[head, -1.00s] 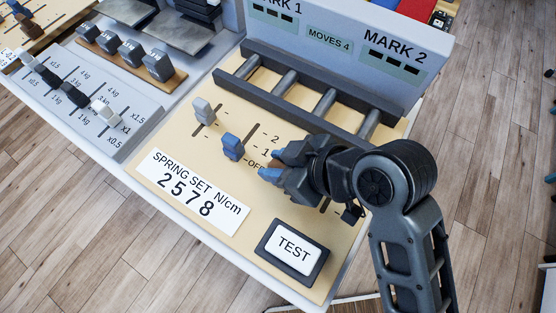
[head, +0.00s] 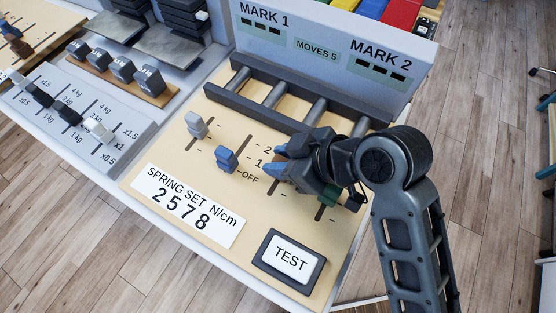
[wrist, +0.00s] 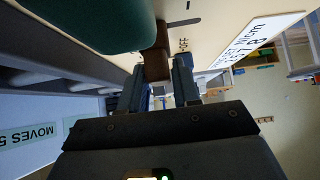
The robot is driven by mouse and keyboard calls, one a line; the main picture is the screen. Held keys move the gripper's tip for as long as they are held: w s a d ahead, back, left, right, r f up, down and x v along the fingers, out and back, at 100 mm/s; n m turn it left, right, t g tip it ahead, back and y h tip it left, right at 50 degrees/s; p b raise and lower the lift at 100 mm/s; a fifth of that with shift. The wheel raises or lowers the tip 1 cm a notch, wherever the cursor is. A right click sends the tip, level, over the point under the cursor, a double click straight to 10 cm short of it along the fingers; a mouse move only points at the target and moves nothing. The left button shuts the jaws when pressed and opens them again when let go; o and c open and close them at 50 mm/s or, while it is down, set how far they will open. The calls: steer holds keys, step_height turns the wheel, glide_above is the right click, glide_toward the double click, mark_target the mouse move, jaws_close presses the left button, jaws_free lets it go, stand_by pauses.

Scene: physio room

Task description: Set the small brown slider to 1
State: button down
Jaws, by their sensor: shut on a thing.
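The small brown slider (wrist: 154,52) shows in the wrist view between the two blue-grey fingertips of my gripper (wrist: 160,85), which is shut on it. The wrist view shows the OFF label and a dark slot beyond the slider. I cannot read the slider's exact setting. The display (head: 316,50) reads MOVES 5.
A green slider (head: 330,194) is close to my gripper's right side and looms large in the wrist view (wrist: 85,25). A blue slider (head: 227,158) and a grey slider (head: 196,125) stand to the left. The TEST button (head: 290,258) is in front; the dark spring rack (head: 262,110) is behind.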

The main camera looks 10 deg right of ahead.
steer(key=c, duration=1)
jaws_free()
steer(key=shift+o, duration=0.2)
steer(key=v, duration=0.7)
steer(key=shift+s+d+r, duration=0.15)
steer(key=shift+d+r, duration=0.1)
